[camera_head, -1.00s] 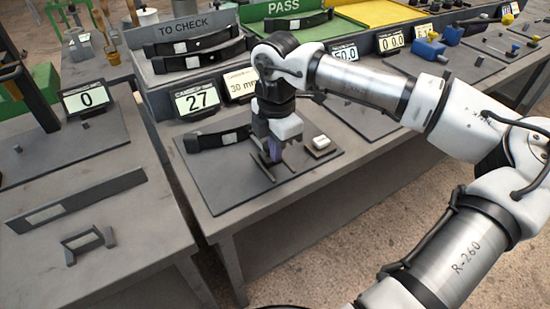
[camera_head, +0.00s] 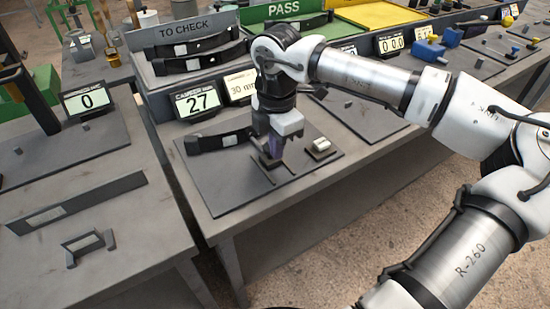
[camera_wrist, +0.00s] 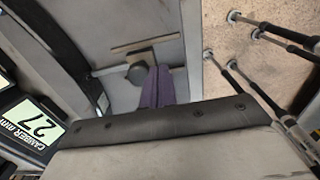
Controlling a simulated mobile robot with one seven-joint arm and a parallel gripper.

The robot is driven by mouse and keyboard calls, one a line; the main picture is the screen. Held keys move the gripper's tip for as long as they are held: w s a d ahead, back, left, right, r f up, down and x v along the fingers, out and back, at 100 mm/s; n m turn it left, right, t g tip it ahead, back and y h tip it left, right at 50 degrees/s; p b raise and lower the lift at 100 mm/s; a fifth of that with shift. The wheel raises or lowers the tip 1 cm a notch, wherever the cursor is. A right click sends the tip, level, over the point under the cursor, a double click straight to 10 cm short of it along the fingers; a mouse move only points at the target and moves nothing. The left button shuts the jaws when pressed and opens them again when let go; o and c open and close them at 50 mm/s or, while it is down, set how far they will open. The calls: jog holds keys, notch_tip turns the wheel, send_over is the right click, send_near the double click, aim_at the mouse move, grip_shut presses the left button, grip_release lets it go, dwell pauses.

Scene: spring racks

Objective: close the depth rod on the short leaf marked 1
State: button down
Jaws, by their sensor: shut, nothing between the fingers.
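My gripper (camera_head: 270,152) points down over the grey gauge plate (camera_head: 225,198), its purple fingers shut and empty. In the wrist view the fingertips (camera_wrist: 157,84) are beside a dark round knob (camera_wrist: 139,73), seemingly the rod's end; I cannot tell whether they touch. A small dark block (camera_head: 269,161) shows right under the fingers in the head view, between thin bars on the plate. A short dark leaf (camera_head: 218,140) with a pale label lies on the plate behind and left of my gripper; its number is too small to read. The camber display (camera_head: 198,99) reads 27.
A small white-topped block (camera_head: 321,146) stands on the plate right of my gripper. A 30 mm card (camera_head: 241,85) stands behind. The TO CHECK rack (camera_head: 160,75) holds dark leaves. On the left bench are a display reading 0 (camera_head: 87,98) and a bracket (camera_head: 88,246).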

notch_tip(320, 180, up, 5)
jog(key=shift+r+p, duration=0.15)
jog(key=shift+p, duration=0.95)
